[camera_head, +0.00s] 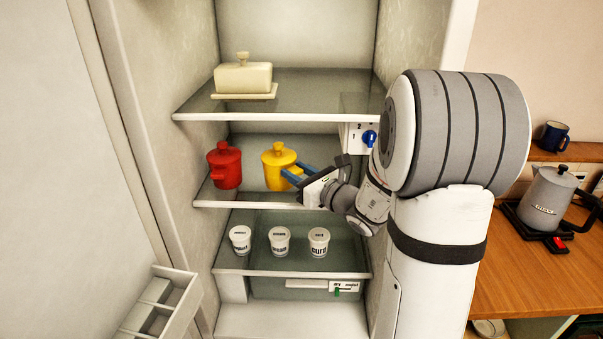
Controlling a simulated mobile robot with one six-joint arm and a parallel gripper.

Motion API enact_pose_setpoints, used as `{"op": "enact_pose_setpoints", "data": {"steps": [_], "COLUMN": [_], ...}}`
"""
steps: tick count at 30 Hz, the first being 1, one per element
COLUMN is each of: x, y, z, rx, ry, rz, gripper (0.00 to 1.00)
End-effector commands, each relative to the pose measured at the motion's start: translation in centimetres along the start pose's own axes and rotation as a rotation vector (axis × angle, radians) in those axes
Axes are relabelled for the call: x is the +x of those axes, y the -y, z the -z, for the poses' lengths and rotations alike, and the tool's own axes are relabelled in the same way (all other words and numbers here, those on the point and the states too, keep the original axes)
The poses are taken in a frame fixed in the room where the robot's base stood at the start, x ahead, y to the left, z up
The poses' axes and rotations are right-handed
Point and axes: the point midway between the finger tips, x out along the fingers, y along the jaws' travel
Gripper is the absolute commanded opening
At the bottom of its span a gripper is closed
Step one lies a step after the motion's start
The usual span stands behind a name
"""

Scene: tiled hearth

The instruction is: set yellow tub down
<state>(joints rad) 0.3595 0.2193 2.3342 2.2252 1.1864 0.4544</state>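The yellow tub (278,168) is upright, with a knobbed lid, at the middle shelf of the open fridge. It is right of a similar red tub (225,166). My gripper (293,174) reaches in from the right. Its blue fingers lie on both sides of the yellow handle on the tub's right side and look shut on it. The tub's base is close to shelf level; I cannot tell whether it touches the shelf.
A butter dish (243,77) sits on the upper shelf (310,90). Several small white cups (279,241) stand on the shelf below. A dial with a blue knob (369,138) is on the right wall. The middle shelf (250,198) is bare between the tubs.

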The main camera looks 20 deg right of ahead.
Motion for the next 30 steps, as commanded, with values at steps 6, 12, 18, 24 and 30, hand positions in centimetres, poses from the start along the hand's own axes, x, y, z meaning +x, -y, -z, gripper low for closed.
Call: {"op": "enact_pose_setpoints", "data": {"steps": [6,12,18,24,30], "x": [0.0,0.0,-0.5,-4.4,-8.6], "y": [0.0,-0.1,0.0,0.1,0.0], "z": [-0.1,-0.1,-0.2,-0.1,-0.2], "rx": [0.000,0.000,-0.001,-0.003,-0.002], "ry": [0.000,0.000,0.001,0.002,0.002], "rz": [-0.001,-0.001,0.001,0.005,0.003], "gripper": [0.52,0.54,0.54,0.54,0.54]}}
